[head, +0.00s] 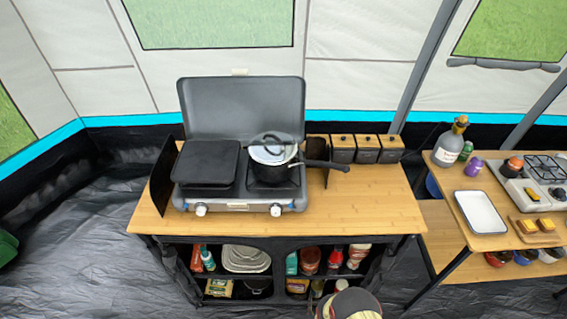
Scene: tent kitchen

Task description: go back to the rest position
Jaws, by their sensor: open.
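Only a rounded grey and cream part of my arm shows at the bottom edge, right of centre. My gripper and its fingertips are not in view. No object of the scene is seen touching the arm part. A camping stove (240,205) with its grey lid raised stands on the wooden counter (375,205). A dark pot (280,172) with a long black handle sits on its right side, with a lid on top. A black flat plate (206,163) covers its left side.
Three dark canisters (366,149) with wooden lids stand at the counter's back right. Shelves below hold dishes (246,259) and jars. The right table carries a grey bottle (449,145), a white tray (482,212) and a second stove (540,180).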

